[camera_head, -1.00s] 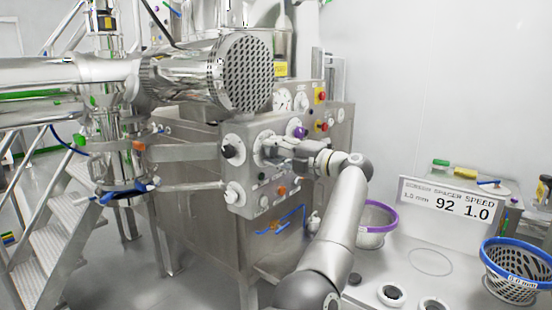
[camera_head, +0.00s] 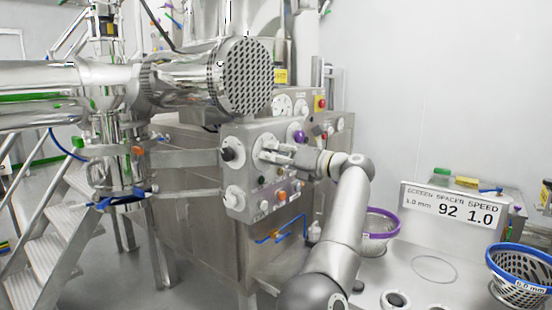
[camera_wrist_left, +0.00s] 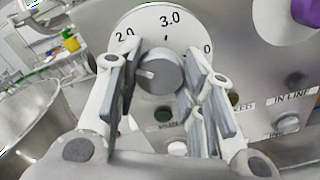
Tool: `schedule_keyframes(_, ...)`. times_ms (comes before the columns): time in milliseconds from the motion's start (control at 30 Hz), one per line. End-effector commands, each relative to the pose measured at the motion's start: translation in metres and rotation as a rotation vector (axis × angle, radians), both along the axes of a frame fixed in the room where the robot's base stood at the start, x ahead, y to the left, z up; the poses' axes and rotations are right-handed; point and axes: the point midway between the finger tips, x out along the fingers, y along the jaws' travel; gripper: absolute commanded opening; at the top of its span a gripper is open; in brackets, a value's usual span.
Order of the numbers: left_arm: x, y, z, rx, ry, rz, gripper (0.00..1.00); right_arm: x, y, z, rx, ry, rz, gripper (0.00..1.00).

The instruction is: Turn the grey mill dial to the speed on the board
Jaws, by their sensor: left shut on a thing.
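The grey mill dial (camera_wrist_left: 158,74) is a round knob on a white scale plate (camera_wrist_left: 148,22) in the left wrist view. The scale shows 2.0, 3.0 and part of another number ending in 0. A pale mark on the knob points left, below the 2.0. My left gripper (camera_wrist_left: 164,64) is shut on the dial, one finger on each side. In the head view my left gripper (camera_head: 276,152) hides most of the dial, and the plate (camera_head: 264,141) shows behind it. The board (camera_head: 452,205) reads screen 1.0 mm, spacer 92, speed 1.0. My right gripper is not in view.
A black knob (camera_head: 228,154), another white dial (camera_head: 235,198) and a purple knob (camera_head: 299,137) surround the gripper on the panel. A purple-rimmed basket (camera_head: 380,224) and a blue-rimmed basket (camera_head: 520,272) stand at the right. A large perforated metal cylinder (camera_head: 245,77) juts out above the panel.

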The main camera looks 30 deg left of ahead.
Motion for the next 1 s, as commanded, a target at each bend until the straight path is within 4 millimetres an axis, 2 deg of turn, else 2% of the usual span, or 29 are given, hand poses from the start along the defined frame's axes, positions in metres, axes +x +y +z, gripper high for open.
schedule_keyframes(33, 0.000, 0.000, -0.005, -0.010, -0.041, 0.000, 0.12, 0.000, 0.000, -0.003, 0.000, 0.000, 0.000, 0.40)
schedule_keyframes(533, 0.001, 0.000, -0.005, -0.044, -0.479, 0.002, 0.12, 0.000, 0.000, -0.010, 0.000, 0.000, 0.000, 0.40)
schedule_keyframes(1000, 0.001, 0.000, -0.005, -0.060, -0.677, 0.003, 0.12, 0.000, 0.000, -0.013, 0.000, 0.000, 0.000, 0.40)
